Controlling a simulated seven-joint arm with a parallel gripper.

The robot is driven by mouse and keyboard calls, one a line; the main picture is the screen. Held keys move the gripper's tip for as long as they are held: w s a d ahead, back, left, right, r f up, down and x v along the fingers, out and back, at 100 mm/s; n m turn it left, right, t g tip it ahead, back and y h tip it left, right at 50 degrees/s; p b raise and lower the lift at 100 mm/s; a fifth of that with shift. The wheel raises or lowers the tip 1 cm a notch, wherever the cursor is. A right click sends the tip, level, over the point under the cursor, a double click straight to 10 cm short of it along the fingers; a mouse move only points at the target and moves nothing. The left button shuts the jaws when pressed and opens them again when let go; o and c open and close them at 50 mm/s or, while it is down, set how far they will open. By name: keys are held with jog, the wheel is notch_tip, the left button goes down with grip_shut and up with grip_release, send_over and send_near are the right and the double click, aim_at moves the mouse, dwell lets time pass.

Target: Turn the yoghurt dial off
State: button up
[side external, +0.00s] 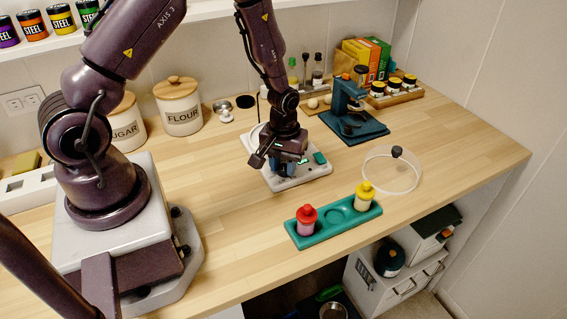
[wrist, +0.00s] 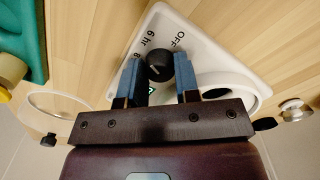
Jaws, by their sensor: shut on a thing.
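The yoghurt maker is a white unit (side external: 312,174) on the wooden counter, under my gripper in the side view. In the wrist view its white panel (wrist: 215,55) carries the printed labels "6 hr", "8" and "OFF". The black round dial (wrist: 158,64) sits between my two blue fingertips, with OFF to its upper right. A pale mark shows on the dial, but I cannot tell for sure which label it points to. My gripper (side external: 286,160) points down and is shut on the dial, which it hides in the side view.
A teal tray (side external: 335,222) with red-capped and yellow-capped jars stands in front of the unit. A clear round lid (side external: 391,170) lies to the right. A blue stand-like device (side external: 352,112) is behind. Flour (side external: 180,108) and sugar canisters stand at back left.

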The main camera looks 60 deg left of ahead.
aim_at(284, 166)
jog(key=m, duration=0.6)
jog(key=shift+m, duration=0.3)
jog(key=m, duration=0.6)
jog(key=shift+m, duration=0.4)
jog(key=o, duration=0.9)
jog(key=shift+r, duration=0.1)
notch_tip(284, 166, up, 13)
jog(key=shift+f, duration=0.1)
